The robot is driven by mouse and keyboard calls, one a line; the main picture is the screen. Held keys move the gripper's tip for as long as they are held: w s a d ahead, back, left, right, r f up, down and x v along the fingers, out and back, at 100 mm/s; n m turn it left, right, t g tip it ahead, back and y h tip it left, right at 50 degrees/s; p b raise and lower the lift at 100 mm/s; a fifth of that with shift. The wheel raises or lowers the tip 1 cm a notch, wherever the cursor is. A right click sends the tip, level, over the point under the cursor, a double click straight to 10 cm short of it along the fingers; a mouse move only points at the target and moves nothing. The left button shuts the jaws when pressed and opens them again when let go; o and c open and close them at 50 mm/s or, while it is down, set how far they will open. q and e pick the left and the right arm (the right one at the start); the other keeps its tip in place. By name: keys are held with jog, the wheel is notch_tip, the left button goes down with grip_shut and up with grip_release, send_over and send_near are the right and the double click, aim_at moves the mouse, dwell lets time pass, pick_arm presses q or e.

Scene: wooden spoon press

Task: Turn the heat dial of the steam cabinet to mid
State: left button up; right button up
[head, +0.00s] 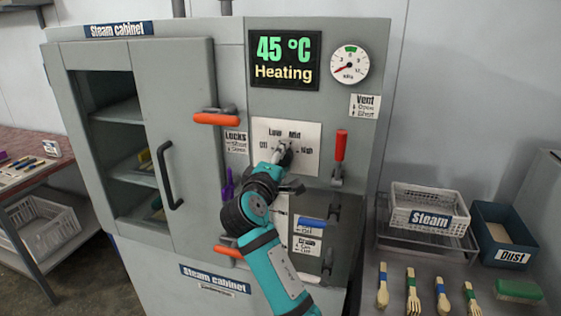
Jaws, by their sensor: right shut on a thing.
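The grey steam cabinet (195,110) stands in front of me. Its heat dial (287,146) is on a white plate marked Off, Low, Mid and High, and is partly hidden by my gripper. My right gripper (281,157) is at the dial and shut on it, with its teal arm coming from below. The dial's pointer setting is hard to make out behind the gripper. The display (285,59) reads 45 °C, Heating. My left gripper is not in view.
A red vent lever (340,146) stands right of the dial. Orange door locks (217,119) and a blue-handled lever (313,222) are nearby. A white Steam basket (430,209), a dark blue bin (503,235) and several wooden utensils sit on the right table.

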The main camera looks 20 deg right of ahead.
jog(key=shift+f, duration=0.2)
jog(key=o, duration=1.2)
jog(key=shift+r, duration=0.1)
